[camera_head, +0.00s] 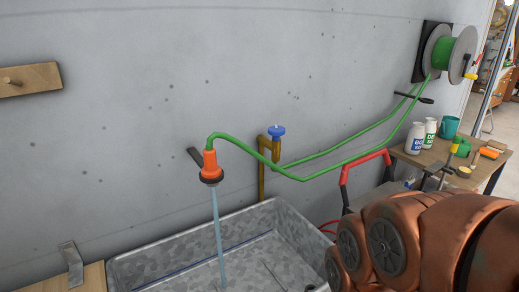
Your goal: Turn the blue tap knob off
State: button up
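The blue tap knob (277,131) sits on top of a brass tap pipe (262,160) against the grey wall, at the middle of the view. A green hose (310,177) runs near the tap to an orange nozzle (210,166) on the left. A thin bluish stream of water (218,235) falls from the nozzle into a grey metal trough (135,268). My copper-coloured arm fills the lower right, to the right of and nearer than the tap. My gripper is not in view.
A hose reel (452,54) with green hose is mounted on the wall at the upper right. A red and black handle (366,163) stands between the trough and a wooden bench (433,155) with white bottles (415,138) and tools. A wooden peg board (32,80) is on the left wall.

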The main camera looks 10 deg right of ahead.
aim_at(276, 131)
jog(key=u, duration=0.55)
jog(key=k, duration=1.3)
jog(key=z, duration=0.35)
jog(key=i, duration=1.75)
jog(key=u, duration=0.7)
